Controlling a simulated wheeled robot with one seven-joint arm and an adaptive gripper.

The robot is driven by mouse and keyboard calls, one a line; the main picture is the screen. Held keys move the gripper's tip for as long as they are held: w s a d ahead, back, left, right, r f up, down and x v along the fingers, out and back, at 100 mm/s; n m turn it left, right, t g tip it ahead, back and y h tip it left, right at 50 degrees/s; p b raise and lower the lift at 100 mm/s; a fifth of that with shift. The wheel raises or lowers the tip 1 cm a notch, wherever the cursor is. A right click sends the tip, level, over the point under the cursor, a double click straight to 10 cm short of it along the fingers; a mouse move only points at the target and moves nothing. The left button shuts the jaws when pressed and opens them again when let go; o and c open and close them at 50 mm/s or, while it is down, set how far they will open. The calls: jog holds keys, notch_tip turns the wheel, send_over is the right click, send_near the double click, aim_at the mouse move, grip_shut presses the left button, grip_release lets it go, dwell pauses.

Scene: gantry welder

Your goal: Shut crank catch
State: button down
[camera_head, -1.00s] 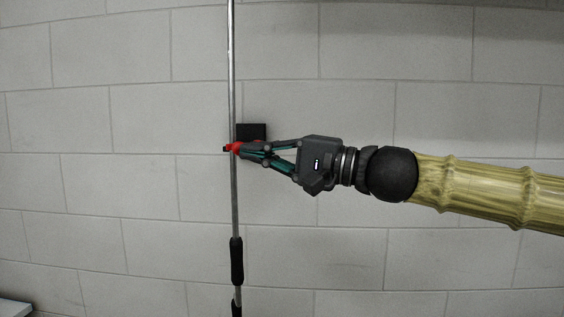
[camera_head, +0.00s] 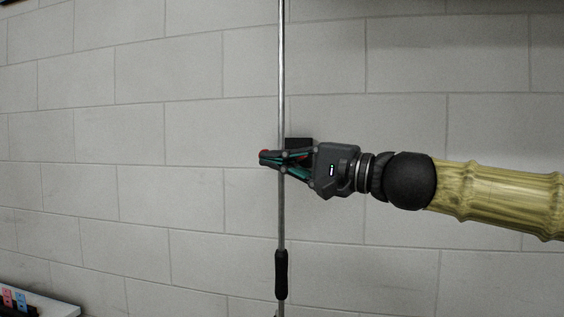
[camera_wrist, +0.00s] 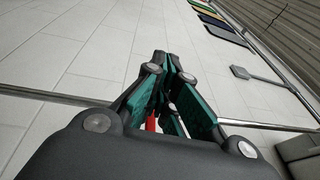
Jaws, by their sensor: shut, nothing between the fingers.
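The crank catch shows in the head view as a black block (camera_head: 299,143) against the wall, just right of a thin metal rod (camera_head: 281,80). A small red part shows at my fingertips, and a red piece (camera_wrist: 151,122) shows behind the fingers in the wrist view. My gripper (camera_head: 262,158) points left across the rod, just below the block, with its tips past the rod. In the wrist view my gripper (camera_wrist: 163,55) is shut and empty. The fingers hide most of the red part, so its position and any contact are unclear.
The rod is vertical, with a black grip (camera_head: 281,274) low on it. The pale block wall (camera_head: 150,130) fills the background. A shelf (camera_head: 40,303) with small red and blue items stands at lower left. Flat coloured panels (camera_wrist: 215,22) show in the wrist view.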

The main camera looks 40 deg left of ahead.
dwell(0.4)
jog(key=s+d+f+b, duration=0.1)
jog(key=s+d+b, duration=0.2)
jog(key=d, duration=0.9)
jog(key=s, duration=0.3)
jog(key=shift+s+d+f+b, duration=0.2)
jog(key=shift+f+b, duration=0.05)
jog(key=shift+b, duration=0.1)
